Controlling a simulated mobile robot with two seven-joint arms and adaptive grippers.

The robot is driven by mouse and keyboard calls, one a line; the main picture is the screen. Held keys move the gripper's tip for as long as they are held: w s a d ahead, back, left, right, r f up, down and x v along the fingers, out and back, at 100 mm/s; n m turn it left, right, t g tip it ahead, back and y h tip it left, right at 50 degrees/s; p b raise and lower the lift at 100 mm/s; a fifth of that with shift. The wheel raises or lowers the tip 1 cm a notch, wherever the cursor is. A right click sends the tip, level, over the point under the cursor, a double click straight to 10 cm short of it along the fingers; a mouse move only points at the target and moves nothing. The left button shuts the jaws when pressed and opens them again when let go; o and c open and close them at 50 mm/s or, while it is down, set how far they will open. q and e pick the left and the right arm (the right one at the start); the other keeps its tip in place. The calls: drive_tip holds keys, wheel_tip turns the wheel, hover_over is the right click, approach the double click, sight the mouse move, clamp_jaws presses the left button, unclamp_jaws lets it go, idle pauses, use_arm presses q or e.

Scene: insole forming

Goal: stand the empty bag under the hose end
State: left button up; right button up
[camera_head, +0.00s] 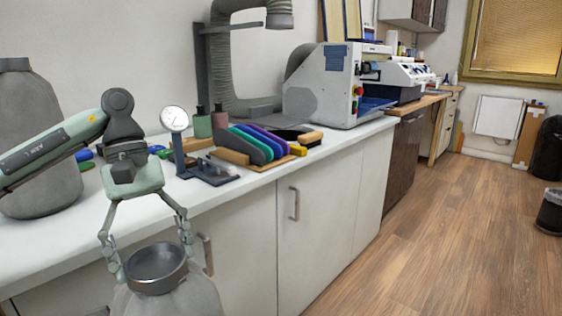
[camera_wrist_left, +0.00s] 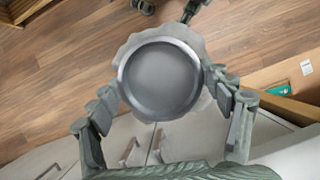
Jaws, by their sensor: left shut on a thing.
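The bag (camera_head: 180,299) is grey, with a round metallic-looking collar (camera_head: 157,283) at its mouth. It hangs upright in front of the counter, its lower part cut off by the picture edge. My left gripper (camera_head: 150,257) is shut on the collar, a finger on each side. In the left wrist view the collar's round mouth (camera_wrist_left: 160,80) faces the camera between the fingers. At the wrist view's top edge are cut-off parts, perhaps my right gripper.
A large grey bag (camera_head: 38,150) stands on the counter (camera_head: 240,187) at left. A dial gauge (camera_head: 174,119), a rack of coloured insoles (camera_head: 262,143) and a white machine (camera_head: 322,88) stand further right.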

use_arm(q)
wheel_tip(320, 180, down, 13)
drive_tip(key=d+m+y, duration=0.1)
drive_tip(key=m+y, duration=0.1)
drive_tip(key=m, duration=0.5)
drive_tip(key=shift+w+d+r+g+y, duration=0.2)
drive_tip(key=shift+d+g+y, duration=0.1)
drive_tip(key=shift+g+y, duration=0.1)
drive_tip(key=shift+m, duration=0.3)
drive_tip(key=shift+s+a, duration=0.1)
